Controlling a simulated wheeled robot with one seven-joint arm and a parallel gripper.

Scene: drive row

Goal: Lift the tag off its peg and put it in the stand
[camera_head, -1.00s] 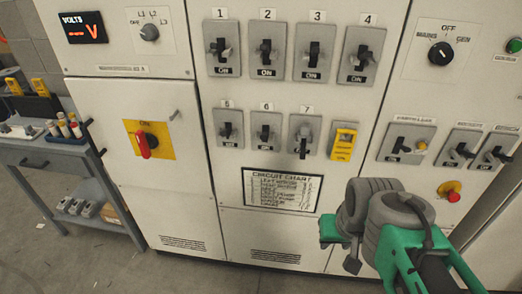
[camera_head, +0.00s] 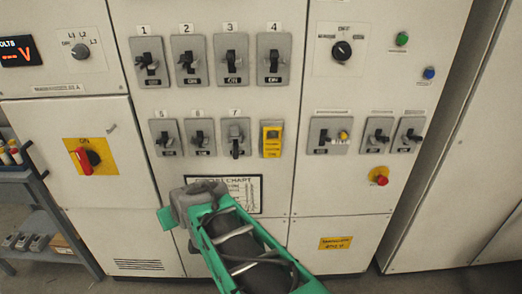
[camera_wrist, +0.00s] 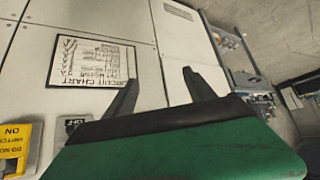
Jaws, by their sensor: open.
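The yellow tag (camera_head: 272,138) hangs on the grey cabinet front, at the right end of the lower breaker row, beside breaker 7. It also shows upside down at the left edge of the wrist view (camera_wrist: 14,145), partly cut off. Its peg is hidden behind it. My gripper (camera_wrist: 161,75) is open and empty, its two dark fingers spread before the lower cabinet front, to the right of the tag in the wrist view. In the head view my arm covers the fingers. I cannot make out the stand in either current view.
A framed circuit chart (camera_head: 248,188) sits below the breakers, partly behind my arm. A red rotary switch on a yellow plate (camera_head: 105,146) is at left. A grey-blue cart (camera_head: 40,205) stands at the left edge. Switches and a red button (camera_head: 379,176) are at right.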

